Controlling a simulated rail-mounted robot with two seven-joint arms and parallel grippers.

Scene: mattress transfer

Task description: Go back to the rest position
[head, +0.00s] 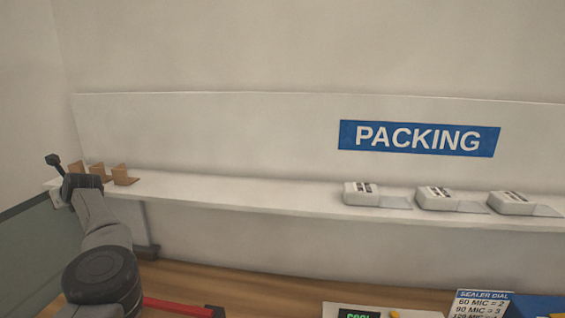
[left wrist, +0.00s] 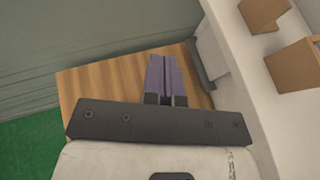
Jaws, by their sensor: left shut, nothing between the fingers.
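My left gripper (left wrist: 165,60) shows in the left wrist view with its two fingers together and nothing between them. It is over the wooden table top (left wrist: 92,92), near the table's corner. In the head view my left arm reaches up from the lower left to the left end of the white shelf (head: 240,194); the fingers cannot be made out clearly there. My right gripper is in neither view.
Small brown cardboard pieces (head: 124,176) stand on the shelf's left end, close to my left wrist. White packs (head: 361,194) lie along its right part under a blue PACKING sign (head: 419,138). Below are a red bar (head: 178,305) and a sealer dial card (head: 481,304).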

